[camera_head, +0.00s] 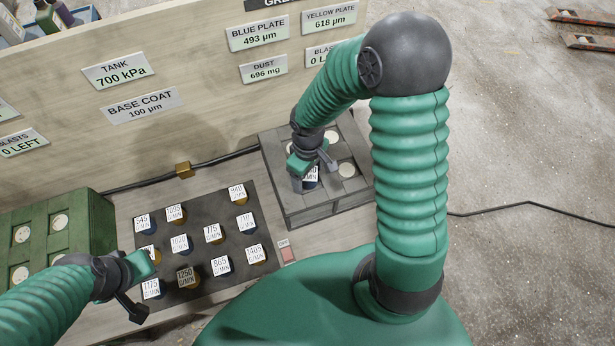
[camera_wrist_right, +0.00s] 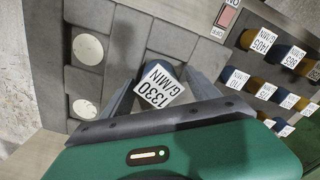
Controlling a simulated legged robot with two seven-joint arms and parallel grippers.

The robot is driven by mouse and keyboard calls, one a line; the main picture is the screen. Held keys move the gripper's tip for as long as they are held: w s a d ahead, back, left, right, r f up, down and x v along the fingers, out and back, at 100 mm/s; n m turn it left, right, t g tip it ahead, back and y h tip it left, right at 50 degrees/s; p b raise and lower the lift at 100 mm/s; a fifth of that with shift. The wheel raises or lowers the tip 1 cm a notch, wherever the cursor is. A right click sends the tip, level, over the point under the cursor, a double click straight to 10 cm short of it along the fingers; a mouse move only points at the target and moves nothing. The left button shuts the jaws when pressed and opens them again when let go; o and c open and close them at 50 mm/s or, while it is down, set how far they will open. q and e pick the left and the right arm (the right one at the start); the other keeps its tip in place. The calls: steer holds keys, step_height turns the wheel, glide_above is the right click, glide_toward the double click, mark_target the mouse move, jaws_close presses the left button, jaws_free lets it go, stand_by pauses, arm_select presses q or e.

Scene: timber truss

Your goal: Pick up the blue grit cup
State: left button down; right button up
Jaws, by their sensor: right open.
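A blue grit cup (camera_head: 311,184) with a white tag sits in a pocket of the grey block (camera_head: 330,208). In the right wrist view the cup's tag (camera_wrist_right: 160,87) reads 1330 G/MIN. My right gripper (camera_head: 312,173) is open, with one finger on each side of this cup. In the right wrist view the fingers of my right gripper (camera_wrist_right: 163,95) look apart from it. Several other blue and yellow tagged cups stand on the dark mat (camera_head: 195,230). My left gripper (camera_head: 143,284) is over the mat's left edge and partly hides a cup; its jaw opening is unclear.
The grey block's other visible pockets show white discs (camera_head: 346,170). A green block (camera_head: 92,217) with white discs stands at the left. A red switch (camera_head: 288,254) sits right of the mat. A signed panel (camera_head: 200,60) rises behind, with a black cable (camera_head: 140,184) along its foot.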

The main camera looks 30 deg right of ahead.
steer(key=shift+d, duration=0.25)
steer(key=shift+c, duration=0.5)
steer(key=shift+d, duration=0.1)
steer(key=c, duration=0.5)
steer(key=shift+a+r, duration=0.1)
steer(key=shift+a, duration=0.35)
jaws_close()
steer(key=shift+d, duration=0.15)
